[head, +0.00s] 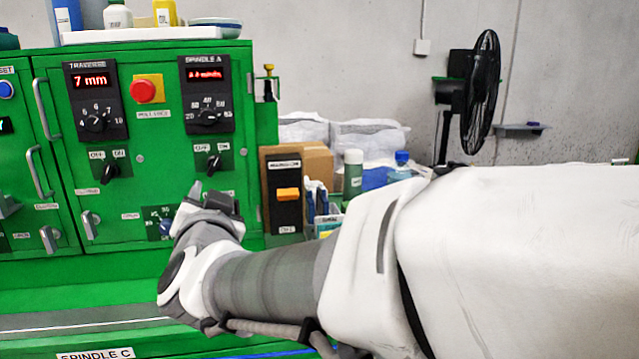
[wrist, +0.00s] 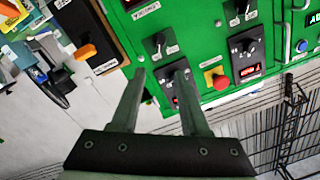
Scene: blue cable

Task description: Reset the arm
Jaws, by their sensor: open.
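My arm reaches in from the right in the head view, and my gripper (head: 207,195) is in front of the green control cabinet (head: 155,190), near its lower knobs. In the wrist view my gripper (wrist: 160,75) shows two grey fingers apart, with nothing between them. The fingers point toward the green panel, which appears turned over in this view. I cannot tell whether a fingertip touches the panel. No blue cable can be made out for sure; a thin blue line (head: 270,353) shows low in the head view.
The cabinet carries a red button (head: 143,91), a traverse display (head: 92,81), a spindle display (head: 206,74) and several knobs. A black switch box (head: 285,195) with an orange switch stands right of it. Bottles, a cardboard box and bags lie behind my arm. A black fan (head: 482,95) is on the wall.

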